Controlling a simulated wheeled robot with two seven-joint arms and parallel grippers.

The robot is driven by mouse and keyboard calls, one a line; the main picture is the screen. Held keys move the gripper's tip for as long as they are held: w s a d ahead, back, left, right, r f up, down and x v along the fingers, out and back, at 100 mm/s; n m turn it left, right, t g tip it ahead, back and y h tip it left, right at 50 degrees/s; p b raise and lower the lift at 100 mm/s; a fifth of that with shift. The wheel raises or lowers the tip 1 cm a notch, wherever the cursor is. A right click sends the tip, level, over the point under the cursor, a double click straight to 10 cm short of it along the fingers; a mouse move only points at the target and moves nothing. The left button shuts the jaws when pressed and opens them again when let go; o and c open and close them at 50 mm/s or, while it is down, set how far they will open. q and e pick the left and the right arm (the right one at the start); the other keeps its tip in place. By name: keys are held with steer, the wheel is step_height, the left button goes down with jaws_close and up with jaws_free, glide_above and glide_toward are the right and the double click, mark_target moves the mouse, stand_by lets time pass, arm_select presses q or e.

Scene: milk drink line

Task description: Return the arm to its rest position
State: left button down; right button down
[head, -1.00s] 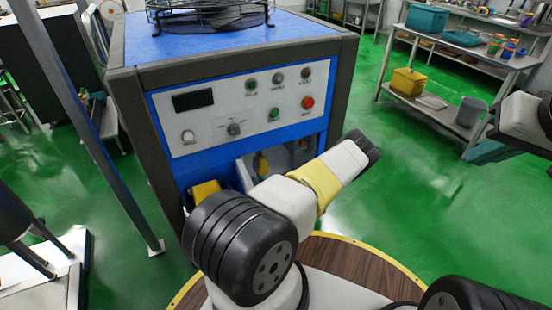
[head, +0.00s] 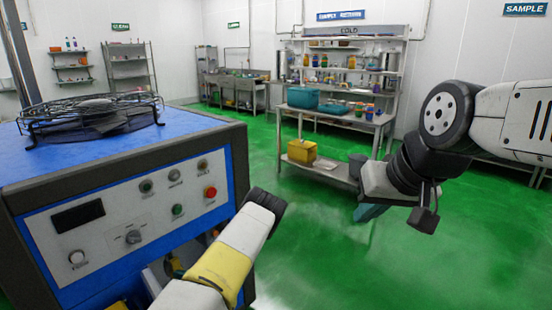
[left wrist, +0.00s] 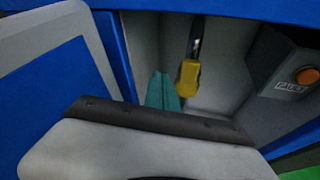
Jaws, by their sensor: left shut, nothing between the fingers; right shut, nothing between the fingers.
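My left gripper (left wrist: 163,90) shows in the left wrist view as two teal fingers side by side, shut with nothing between them. They are in front of the open bay of the blue machine (head: 228,165), just left of a yellow-handled part (left wrist: 189,76) hanging in that bay. I cannot make out the left fingers in the head view, where my left arm, white with a yellow band, rises from the bottom. My right gripper (head: 370,212) is teal, shut and empty, hanging at the right over open floor, partly hidden by my wrist.
A black wire guard (head: 92,112) lies on the machine's top. The control panel (head: 135,213) has several knobs and a red button. A metal table (head: 345,121) with a teal bin (head: 303,97) and a yellow box (head: 302,151) stands behind. Green floor (head: 310,250) is clear between.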

arm_select(q)
steer(key=s+d+r+n+g+h, duration=0.25)
steer(key=r+n, duration=0.25)
steer(key=r, duration=0.4)
steer(key=s+d+r+n+g+h, duration=0.1)
steer(key=s+d+r+n+h, duration=0.15)
steer(key=r+n, duration=0.5)
steer(key=s+d+r+n+g+h, duration=0.1)
steer(key=s+d+r+n+g, duration=0.2)
steer(key=r, duration=0.8)
steer(key=s+d+r+n+t+h, duration=0.3)
steer(key=s+d+r+n+h, duration=0.1)
steer(key=s+d+r, duration=0.4)
steer(key=s+d+r+n+t+h, duration=0.4)
steer(key=s+d+r, duration=0.5)
steer(key=s+r, duration=0.3)
step_height(320, 180, up, 3)
steer(key=shift+f+n+h, duration=0.2)
steer(key=shift+n+h, duration=0.35)
steer(key=shift+h, duration=0.25)
steer(key=shift+w+a, duration=0.1)
